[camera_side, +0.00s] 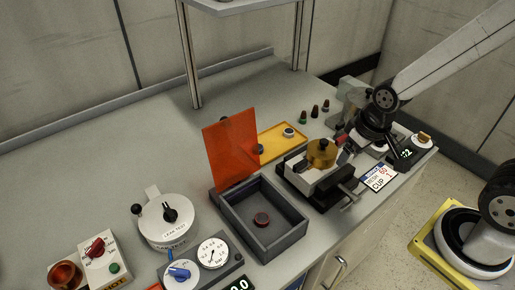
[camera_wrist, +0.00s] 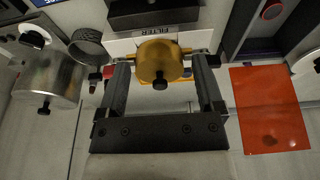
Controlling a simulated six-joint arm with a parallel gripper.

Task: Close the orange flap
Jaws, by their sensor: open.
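The orange flap (camera_side: 231,155) is a translucent panel that stands up, tilted slightly back, at the rear edge of a dark grey open box (camera_side: 290,240) in the side view. A small round red-topped piece (camera_side: 261,219) sits on the box floor. The flap (camera_wrist: 269,109) shows at the right in the wrist view, beside the box (camera_wrist: 241,22). My gripper (camera_wrist: 164,68) is open. Its fingers are on either side of a brass cylinder with a black knob (camera_wrist: 158,62); I cannot tell whether they touch it. In the side view the fingertips are hard to make out.
The brass-topped fixture (camera_side: 321,153) stands just right of the box. A yellow tray (camera_side: 283,139) lies behind it. A white leak-test dial unit (camera_side: 168,217) and a gauge panel (camera_side: 200,263) are left of the box. A metal cylinder (camera_wrist: 50,78) shows at left in the wrist view.

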